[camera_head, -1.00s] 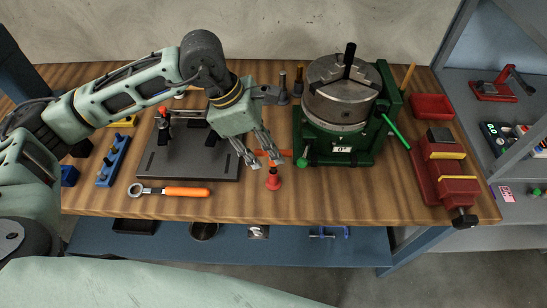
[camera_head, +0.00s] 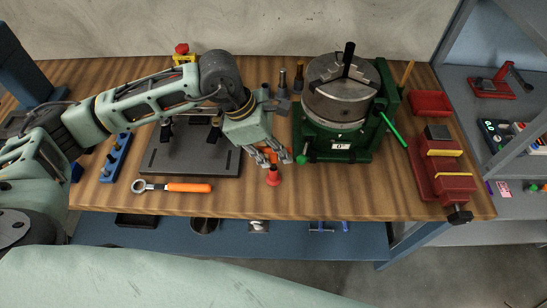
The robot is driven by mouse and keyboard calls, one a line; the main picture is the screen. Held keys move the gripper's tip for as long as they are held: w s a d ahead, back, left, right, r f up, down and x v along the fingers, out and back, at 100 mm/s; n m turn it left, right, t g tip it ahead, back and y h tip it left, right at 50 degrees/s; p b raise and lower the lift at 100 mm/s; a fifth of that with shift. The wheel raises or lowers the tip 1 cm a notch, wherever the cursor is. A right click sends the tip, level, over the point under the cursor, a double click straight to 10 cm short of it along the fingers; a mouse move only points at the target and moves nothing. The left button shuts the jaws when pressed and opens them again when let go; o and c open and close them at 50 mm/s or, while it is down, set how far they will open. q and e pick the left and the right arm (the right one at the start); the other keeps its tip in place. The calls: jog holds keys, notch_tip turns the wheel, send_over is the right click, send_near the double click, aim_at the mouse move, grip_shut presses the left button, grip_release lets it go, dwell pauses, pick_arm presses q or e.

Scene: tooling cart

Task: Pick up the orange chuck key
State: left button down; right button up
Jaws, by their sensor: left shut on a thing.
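The orange chuck key (camera_head: 267,150) lies near the front middle of the wooden bench, left of the green-based chuck. Most of it is hidden by the fingers. My left gripper (camera_head: 277,160) points down over it and is shut on it. I cannot tell whether the key is off the bench top. My right gripper is not in view.
The three-jaw chuck (camera_head: 340,100) is close on the right. An orange-handled wrench (camera_head: 187,187) lies left. A red vise (camera_head: 445,175) is at the right edge. Bare bench lies front right.

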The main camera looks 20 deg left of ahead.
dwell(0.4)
pick_arm(q)
notch_tip(320, 180, up, 9)
jog(key=b, duration=0.3)
jog(key=shift+r, duration=0.55)
jog(key=c, duration=2.3)
grip_release()
grip_shut()
